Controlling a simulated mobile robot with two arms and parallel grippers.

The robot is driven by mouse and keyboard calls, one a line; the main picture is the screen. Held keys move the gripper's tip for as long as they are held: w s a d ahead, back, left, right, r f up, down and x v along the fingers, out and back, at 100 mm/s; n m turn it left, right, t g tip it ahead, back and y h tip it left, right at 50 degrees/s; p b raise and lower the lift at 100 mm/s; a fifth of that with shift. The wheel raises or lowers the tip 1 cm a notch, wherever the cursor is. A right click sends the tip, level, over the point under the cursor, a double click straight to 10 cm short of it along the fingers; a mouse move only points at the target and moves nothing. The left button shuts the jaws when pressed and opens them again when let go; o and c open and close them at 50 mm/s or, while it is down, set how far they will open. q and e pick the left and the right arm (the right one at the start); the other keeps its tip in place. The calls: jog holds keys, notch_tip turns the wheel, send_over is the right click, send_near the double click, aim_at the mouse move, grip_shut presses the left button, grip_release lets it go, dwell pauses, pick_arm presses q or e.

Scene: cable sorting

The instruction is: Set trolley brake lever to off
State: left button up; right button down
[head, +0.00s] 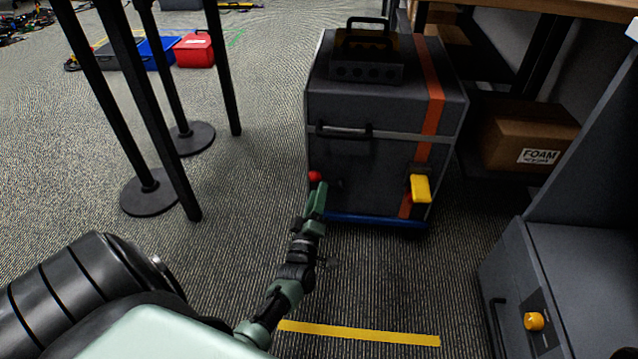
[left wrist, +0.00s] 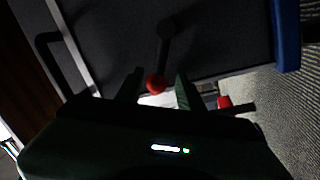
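The trolley (head: 353,110) is a dark grey case with an orange stripe and a blue base edge (head: 375,220). Its brake lever shows as a red knob (head: 315,176) low on the left of its front. In the left wrist view the red knob (left wrist: 156,84) sits at the end of a black lever arm (left wrist: 166,45). My left gripper (head: 318,195) is at the knob. In the left wrist view its fingers (left wrist: 158,88) are apart, with the knob between or just beyond their tips; contact cannot be told. My right gripper is not in view.
A yellow block (head: 420,188) is on the trolley's lower right front. A grey cabinet with an orange knob (head: 534,321) stands at right, a FOAM box (head: 530,130) behind it. Black posts (head: 150,185) stand at left. A second red piece (left wrist: 224,102) shows near the right finger.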

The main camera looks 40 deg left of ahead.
pick_arm(q)
jog(key=shift+p+v, duration=0.55)
jog(key=shift+v, duration=1.75)
jog(key=shift+r, duration=0.15)
